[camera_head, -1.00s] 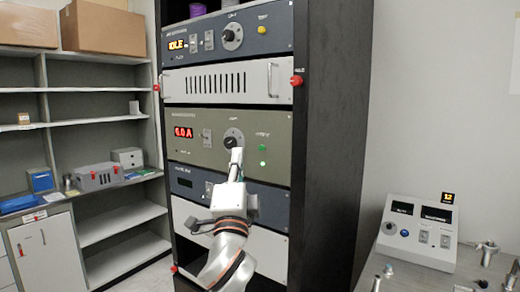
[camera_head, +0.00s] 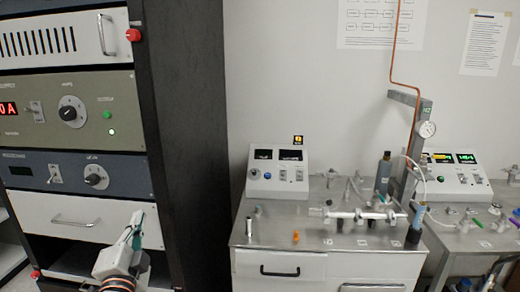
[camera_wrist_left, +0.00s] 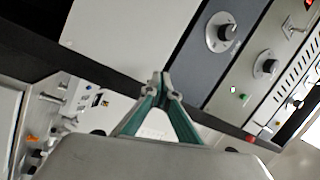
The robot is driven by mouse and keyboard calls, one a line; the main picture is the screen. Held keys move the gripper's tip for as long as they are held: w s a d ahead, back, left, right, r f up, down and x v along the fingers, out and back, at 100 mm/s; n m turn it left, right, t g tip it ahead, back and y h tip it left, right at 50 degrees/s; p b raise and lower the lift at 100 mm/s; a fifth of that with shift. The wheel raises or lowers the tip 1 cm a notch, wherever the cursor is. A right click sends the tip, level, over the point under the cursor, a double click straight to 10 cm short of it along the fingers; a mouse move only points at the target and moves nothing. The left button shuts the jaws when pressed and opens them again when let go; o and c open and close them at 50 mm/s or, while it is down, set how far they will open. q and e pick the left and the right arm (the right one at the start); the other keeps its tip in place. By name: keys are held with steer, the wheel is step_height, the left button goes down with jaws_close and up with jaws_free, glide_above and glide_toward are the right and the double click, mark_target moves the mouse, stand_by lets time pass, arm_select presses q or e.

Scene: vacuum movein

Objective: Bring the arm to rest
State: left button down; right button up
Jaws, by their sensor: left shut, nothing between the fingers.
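My left gripper (camera_head: 134,228) is at the lower left of the head view, in front of the white drawer panel (camera_head: 38,214) of the rack. Its green-sided fingers point up and are shut with nothing between them. In the left wrist view the fingertips (camera_wrist_left: 161,82) meet at the middle, with the rack's panels beyond them. The gripper appears apart from the rack. My right gripper is not in view.
The black rack (camera_head: 183,120) holds a green-grey panel (camera_head: 45,112) and a dark blue panel (camera_head: 130,178) with knobs. To the right, a metal bench (camera_head: 275,228) carries a control box (camera_head: 278,175) and a glass and pipe assembly (camera_head: 365,215). A wall gap lies between.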

arm_select(q)
steer(key=s+d+f+n+g+h, duration=0.15)
steer(key=s+f, duration=0.35)
steer(key=f, duration=0.6)
steer(key=s+d+f+n+g+h, duration=0.1)
steer(key=s+d+f+g+h, duration=0.3)
steer(key=f, duration=0.7)
steer(key=s+d+f+n+g+y, duration=0.15)
steer(key=s+f, duration=0.35)
steer(key=f, duration=0.5)
steer(key=s+d+f+n+g+h, duration=0.1)
steer(key=s+f+n+g, duration=0.1)
steer(key=s+f, duration=0.8)
steer(key=s+n, duration=0.1)
steer(key=s, duration=0.1)
steer(key=shift+s+d+f+n+h, duration=0.25)
steer(key=shift+s+f+n+h, duration=0.05)
steer(key=shift+s+f+h, duration=0.1)
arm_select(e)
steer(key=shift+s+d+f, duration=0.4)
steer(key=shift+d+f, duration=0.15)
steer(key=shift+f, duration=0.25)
